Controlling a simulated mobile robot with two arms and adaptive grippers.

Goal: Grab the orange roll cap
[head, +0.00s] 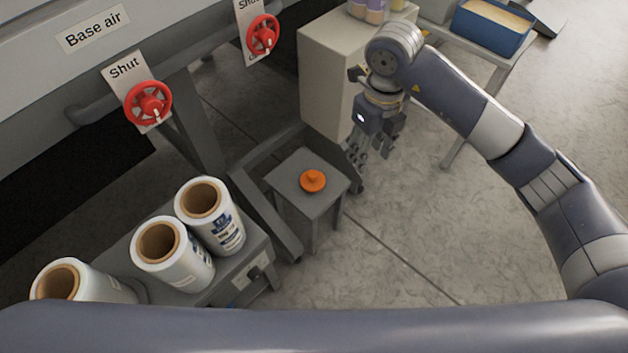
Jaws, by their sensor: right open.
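The orange roll cap (312,181) lies on top of a small grey stool-like stand (290,182) in the middle of the head view. It is a round disc with a small raised knob. My right gripper (358,172) hangs fingers-down just to the right of the stand and beyond it, apart from the cap. Its fingers are open and hold nothing that I can see. My left gripper does not show.
Several white film rolls (222,232) stand on a grey bench (262,262) at the lower left. Red valve wheels (148,103) are on the machine at the upper left. A beige cabinet (325,85) stands behind. A blue bin (490,30) sits at the upper right.

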